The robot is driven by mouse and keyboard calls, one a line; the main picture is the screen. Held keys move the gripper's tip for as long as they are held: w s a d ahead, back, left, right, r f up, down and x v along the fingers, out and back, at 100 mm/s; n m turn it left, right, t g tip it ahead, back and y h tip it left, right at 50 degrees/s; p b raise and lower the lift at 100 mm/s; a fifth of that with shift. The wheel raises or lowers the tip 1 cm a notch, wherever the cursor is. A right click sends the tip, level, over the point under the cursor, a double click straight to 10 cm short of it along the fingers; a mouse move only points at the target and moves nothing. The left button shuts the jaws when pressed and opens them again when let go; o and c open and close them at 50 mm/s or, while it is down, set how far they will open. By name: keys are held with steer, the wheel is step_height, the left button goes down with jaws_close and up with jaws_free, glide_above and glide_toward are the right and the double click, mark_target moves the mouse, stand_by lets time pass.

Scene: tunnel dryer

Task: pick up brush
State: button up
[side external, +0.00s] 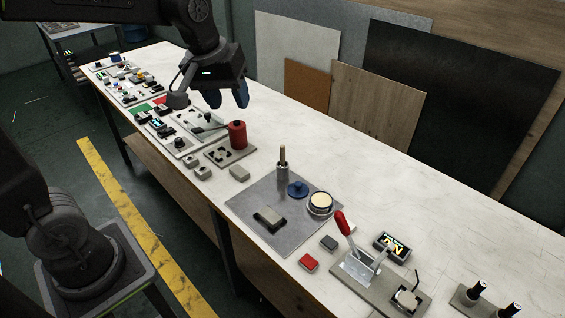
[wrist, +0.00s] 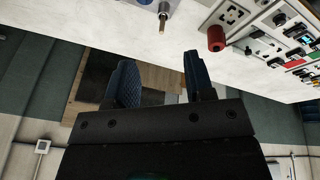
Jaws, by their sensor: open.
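A thin upright tool with a wooden handle (side external: 282,155) and a grey lower part stands at the back corner of a grey mat (side external: 245,211); it looks like the brush, but I see no bristles. In the wrist view its wooden end (wrist: 163,26) shows at the top, beyond my fingers. My gripper (side external: 228,99) is open and empty, above the bench and to the left of and behind the tool in the side view. Its two blue fingers (wrist: 160,62) are apart in the wrist view.
A red cylinder (side external: 237,135) on a grey plate stands left of the mat. A blue knobbed disc (side external: 298,189), a round cream-topped container (side external: 320,203) and a grey block (side external: 270,218) are on the mat. A red-handled lever clamp (side external: 343,224) stands to the right. The bench's rear is clear.

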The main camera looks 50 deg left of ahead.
steer(key=w+a+f+n+g, duration=0.1)
steer(key=w+f+n, duration=0.1)
steer(key=w, duration=0.3)
steer(key=w+a+f+n, duration=0.2)
steer(key=w+n, duration=0.1)
steer(key=w, duration=0.2)
steer(key=n+g, duration=0.2)
steer(key=n, duration=0.3)
glide_above(283, 165)
steer(key=a, duration=0.1)
steer(key=f, duration=1.8)
steer(key=shift+w+a, duration=0.15)
steer(key=shift+w, duration=0.05)
steer(key=shift+d+f, duration=0.2)
steer(key=shift+f, duration=1.3)
steer(key=shift+d+f, duration=0.15)
steer(key=shift+f, duration=1.3)
jaws_close()
